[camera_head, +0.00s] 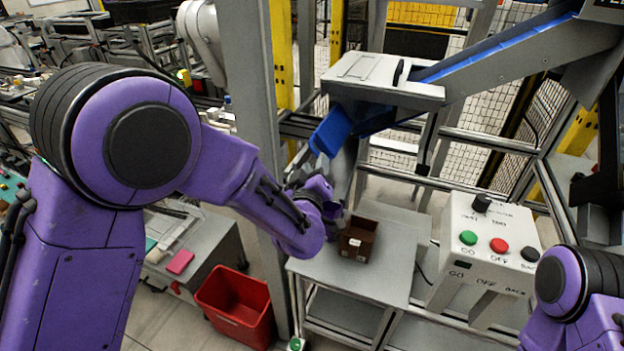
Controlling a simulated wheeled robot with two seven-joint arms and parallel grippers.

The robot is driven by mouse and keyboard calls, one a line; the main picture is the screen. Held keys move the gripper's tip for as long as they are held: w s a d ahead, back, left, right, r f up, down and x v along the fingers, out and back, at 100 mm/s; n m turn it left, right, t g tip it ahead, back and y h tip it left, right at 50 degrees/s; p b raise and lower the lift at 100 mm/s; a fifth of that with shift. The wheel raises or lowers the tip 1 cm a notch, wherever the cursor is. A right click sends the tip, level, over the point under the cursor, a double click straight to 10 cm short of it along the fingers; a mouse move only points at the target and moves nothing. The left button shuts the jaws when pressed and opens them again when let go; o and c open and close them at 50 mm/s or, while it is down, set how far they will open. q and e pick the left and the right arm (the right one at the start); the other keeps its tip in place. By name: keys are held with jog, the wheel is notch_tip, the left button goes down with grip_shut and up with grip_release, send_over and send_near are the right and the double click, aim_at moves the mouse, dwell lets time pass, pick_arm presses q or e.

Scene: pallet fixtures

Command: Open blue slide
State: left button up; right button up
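The blue slide (490,50) runs down from the upper right inside a grey metal channel. Its channel meets a grey box-like housing (383,78) with a dark handle on top. A blue flap (332,130) sticks out at the lower left of the housing, tilted downward. My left arm reaches in from the left, and its gripper (335,200) is below the blue flap, near a brown box. Its fingers are small and partly hidden by my wrist, so I cannot tell whether they are open. Only part of my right arm shows at the lower right; its gripper is out of view.
A brown open box (358,240) stands on a grey table (375,275) below the flap. A control panel (490,240) with green, red and black buttons is to the right. A red bin (236,305) is on the floor. A grey post (253,130) stands behind my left arm.

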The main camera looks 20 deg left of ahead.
pick_arm(q)
jog(key=s+b, duration=0.1)
jog(key=s, duration=0.6)
jog(key=shift+s+d, duration=0.2)
jog(key=shift+d, duration=0.25)
jog(key=s+a+f+m+g, duration=0.1)
jog(key=s+a+f+g, duration=0.25)
jog(key=f, duration=0.45)
jog(key=s+a+f+g, duration=0.2)
jog(key=s+a+f, duration=0.15)
jog(key=f, duration=0.55)
jog(key=s+a+f+m+g, duration=0.1)
jog(key=s+a+f+g, duration=0.2)
jog(key=s+f, duration=0.35)
jog(key=s+a+f+g, duration=0.3)
jog(key=s+f, duration=0.4)
jog(key=s, duration=0.2)
jog(key=s+a+f+g+y, duration=0.1)
jog(key=s+a+f+g, duration=0.2)
jog(key=s+f, duration=0.4)
jog(key=s, duration=0.2)
jog(key=shift+s+y, duration=0.3)
jog(key=shift+a, duration=0.15)
